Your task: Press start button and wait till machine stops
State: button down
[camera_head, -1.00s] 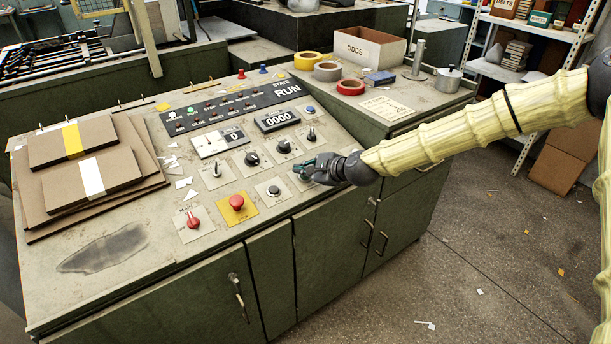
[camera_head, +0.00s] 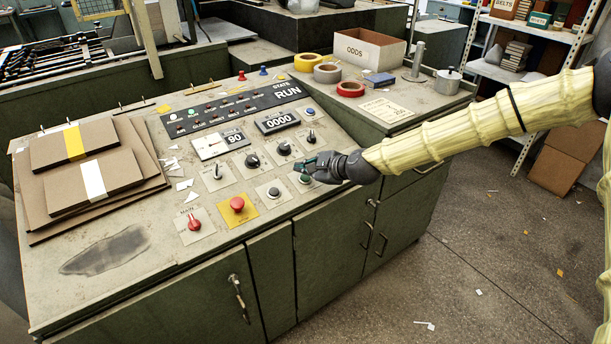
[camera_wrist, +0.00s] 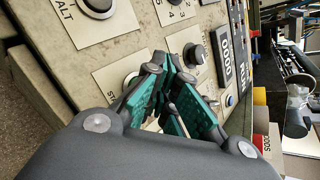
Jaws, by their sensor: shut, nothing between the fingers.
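My gripper (camera_head: 312,167) is shut and empty, with its fingertips just above the right part of the control panel (camera_head: 150,262). The green start button (camera_head: 304,179) shows just below the fingertips in the head view; I cannot tell whether they touch it. The state display (camera_head: 288,91) reads RUN. The dial gauge's small display (camera_head: 234,138) reads 90, and the counter (camera_head: 277,121) reads 0000.
A red stop button (camera_head: 237,204) on a yellow plate and a red main switch (camera_head: 194,222) sit left of my gripper. Cardboard stacks (camera_head: 95,175) lie on the left.

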dwell(0.3)
jog(key=r+p, duration=0.2)
jog(key=r, duration=0.1)
jog(key=s+r+p, duration=0.1)
jog(key=shift+d+r, duration=0.4)
dwell(0.7)
